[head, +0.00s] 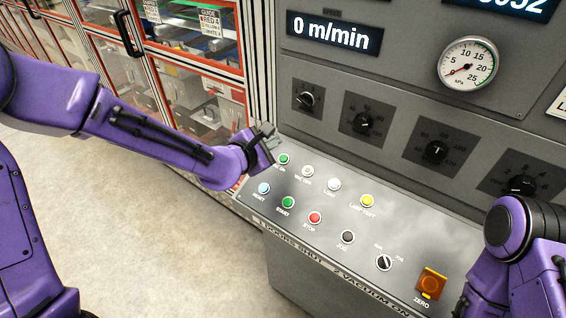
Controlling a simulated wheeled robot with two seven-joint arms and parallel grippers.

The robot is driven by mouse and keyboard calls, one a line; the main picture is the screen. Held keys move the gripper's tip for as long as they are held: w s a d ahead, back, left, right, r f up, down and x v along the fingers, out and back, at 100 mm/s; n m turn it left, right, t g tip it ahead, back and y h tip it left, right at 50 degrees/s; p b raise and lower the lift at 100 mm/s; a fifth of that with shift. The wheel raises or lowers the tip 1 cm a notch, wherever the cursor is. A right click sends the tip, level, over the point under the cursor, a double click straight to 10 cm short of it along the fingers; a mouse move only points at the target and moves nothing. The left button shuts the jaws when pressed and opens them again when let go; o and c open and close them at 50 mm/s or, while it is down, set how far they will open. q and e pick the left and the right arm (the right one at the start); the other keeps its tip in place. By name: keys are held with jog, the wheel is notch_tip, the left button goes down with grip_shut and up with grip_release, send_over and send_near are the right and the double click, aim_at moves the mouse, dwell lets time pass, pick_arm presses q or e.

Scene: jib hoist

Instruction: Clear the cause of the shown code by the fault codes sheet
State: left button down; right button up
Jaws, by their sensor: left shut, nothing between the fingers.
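My left gripper (268,143) is shut and empty, at the upper left corner of the sloping button panel, just above the green vacuum-on button (284,159); I cannot tell whether it touches it. Beside that are a white vacuum-off button (307,171), another white button (334,184) and a yellow lamp test button (367,201). The front row has blue reset (264,188), green start (288,202), red stop (314,218) and black jog (347,237). A display (334,34) reads 0 m/min; another (515,5) is cut off. No fault codes sheet is recognisable.
A kPa gauge (467,64) has its needle at lower left. Several dials (437,151) line the upright face. A run/jog selector (384,262) and orange zero button (432,284) are at right. Red-framed glazed doors (195,60) stand left. My right arm covers the lower right.

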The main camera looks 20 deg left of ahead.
aim_at(283, 159)
pick_arm(q)
jog(key=f+b, duration=0.1)
jog(key=w+f+b, duration=0.1)
jog(key=f, duration=0.2)
jog(key=shift+w+d+f+b, duration=0.1)
jog(key=shift+w+d+b, duration=0.1)
jog(key=shift+d+b, duration=0.2)
jog(key=shift+w+f+b, duration=0.4)
jog(key=shift+f+b, duration=0.05)
jog(key=shift+f, duration=0.25)
pick_arm(e)
notch_tip(283, 159, down, 5)
jog(key=shift+r, duration=0.1)
pick_arm(q)
jog(key=shift+d+f, duration=0.1)
dwell(0.6)
jog(key=shift+w+f, duration=0.15)
jog(key=shift+f, duration=0.1)
pick_arm(e)
jog(key=shift+f, duration=0.2)
